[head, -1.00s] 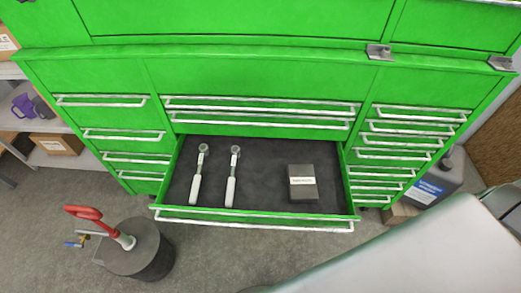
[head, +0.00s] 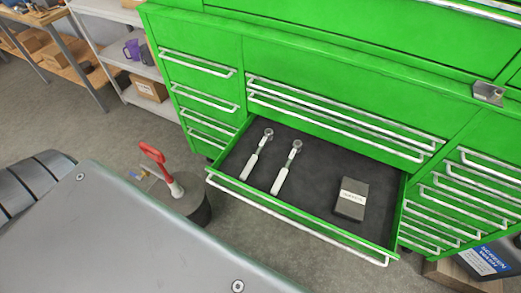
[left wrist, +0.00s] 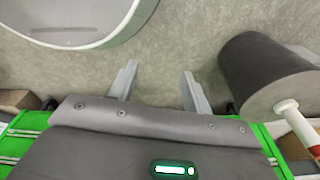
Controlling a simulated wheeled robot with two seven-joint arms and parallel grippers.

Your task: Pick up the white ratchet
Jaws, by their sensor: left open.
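Two ratchets with white handles and metal heads lie side by side in the open drawer (head: 320,185) of the green cabinet. The left ratchet (head: 252,162) and the right ratchet (head: 282,176) look alike, with their heads toward the back. My left gripper (left wrist: 160,90) shows in the left wrist view, its two grey fingers apart and nothing between them. No ratchet shows in that view, and the gripper is away from the drawer. My right gripper is in neither view.
A dark box (head: 351,199) lies at the drawer's right side. A dark cylinder with a red-handled tool (head: 190,202) stands on the floor left of the drawer; a dark cylinder (left wrist: 262,75) shows right of my left fingers. Shelves stand behind left.

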